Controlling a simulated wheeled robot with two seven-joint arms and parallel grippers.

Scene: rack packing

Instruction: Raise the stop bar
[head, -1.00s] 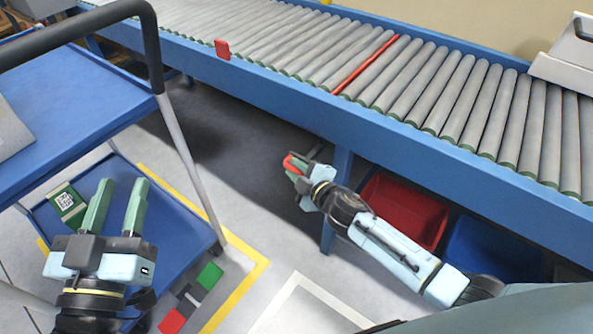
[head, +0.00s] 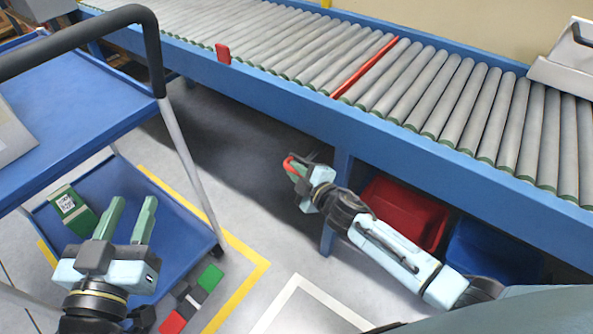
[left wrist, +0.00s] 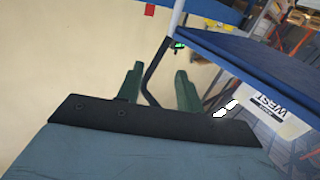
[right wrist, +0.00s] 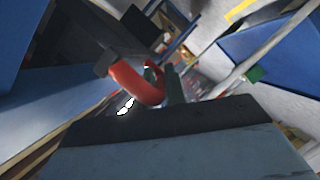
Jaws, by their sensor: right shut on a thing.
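The red stop bar (head: 365,67) lies across the conveyor between the rollers, about level with their tops. A red curved handle (head: 289,161) shows below the conveyor's near side rail. My right gripper (head: 299,168) is shut on this handle. In the right wrist view the red handle (right wrist: 135,84) curves in front of the fingers, partly hiding them. My left gripper (head: 128,217) is open and empty, over the lower shelf of the blue cart. Its two green fingers stand apart in the left wrist view (left wrist: 157,88).
The roller conveyor's blue rail (head: 270,95) runs above my right gripper, with a red tab (head: 223,53) on it. A red bin (head: 405,212) and a blue bin (head: 490,250) are underneath. A blue cart (head: 70,110) stands left; a green box (head: 72,210) is on its lower shelf.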

